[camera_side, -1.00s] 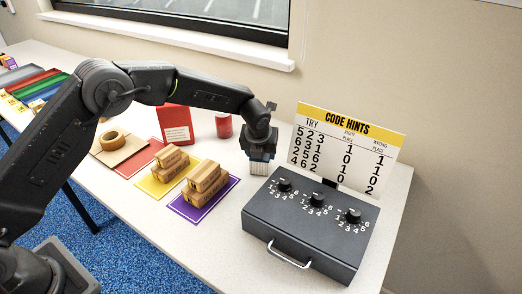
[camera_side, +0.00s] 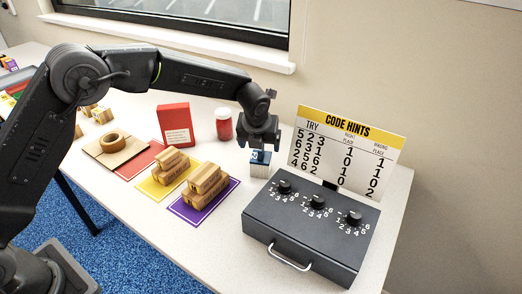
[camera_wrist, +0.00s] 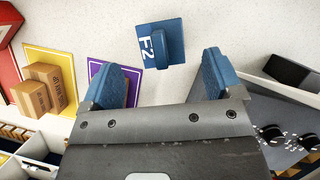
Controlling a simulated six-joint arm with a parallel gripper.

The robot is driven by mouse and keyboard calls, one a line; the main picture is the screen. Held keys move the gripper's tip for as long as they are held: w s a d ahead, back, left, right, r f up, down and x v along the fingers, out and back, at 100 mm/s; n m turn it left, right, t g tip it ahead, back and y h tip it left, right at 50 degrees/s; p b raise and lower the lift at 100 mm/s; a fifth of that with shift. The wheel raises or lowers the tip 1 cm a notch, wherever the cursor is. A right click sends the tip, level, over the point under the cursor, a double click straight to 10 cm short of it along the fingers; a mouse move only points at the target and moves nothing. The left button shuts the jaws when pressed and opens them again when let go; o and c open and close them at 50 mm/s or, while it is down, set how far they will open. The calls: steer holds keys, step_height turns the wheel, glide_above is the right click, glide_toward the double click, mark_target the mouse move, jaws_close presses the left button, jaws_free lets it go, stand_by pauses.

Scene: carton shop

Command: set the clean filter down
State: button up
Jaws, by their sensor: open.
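The clean filter (camera_side: 260,166) is a small block with a blue top and pale ribbed sides. It stands upright on the white table, just left of the dark dial box. In the wrist view the filter (camera_wrist: 172,45) shows its blue top, a raised grip and a white label reading F2. My gripper (camera_side: 258,145) is open and empty a little above the filter. In the wrist view the blue fingertips of my gripper (camera_wrist: 164,78) are spread wide, with the filter beyond them and apart from them.
The dark box (camera_side: 310,228) with dials and the code hints sign (camera_side: 348,146) stand close on the right. A red-filled jar (camera_side: 223,126) and a red carton (camera_side: 175,124) stand behind left. Boxes sit on the yellow (camera_side: 150,186) and purple (camera_side: 190,213) mats.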

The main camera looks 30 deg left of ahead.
steer(key=s+a+r+n+h, duration=0.1)
steer(key=s+a+r+n, duration=0.2)
steer(key=s+r+n, duration=0.55)
steer(key=s+a+r+n, duration=0.4)
steer(key=s+r+n, duration=0.3)
steer(key=s+r, duration=0.2)
steer(key=s+a+f+n, duration=0.1)
steer(key=s+n, duration=0.7)
steer(key=s, duration=0.1)
steer(key=s+a+n+t, duration=0.1)
steer(key=s+n, duration=0.7)
steer(key=s, duration=0.1)
steer(key=shift+s+a+f+h, duration=0.35)
steer(key=shift+f+h, duration=0.05)
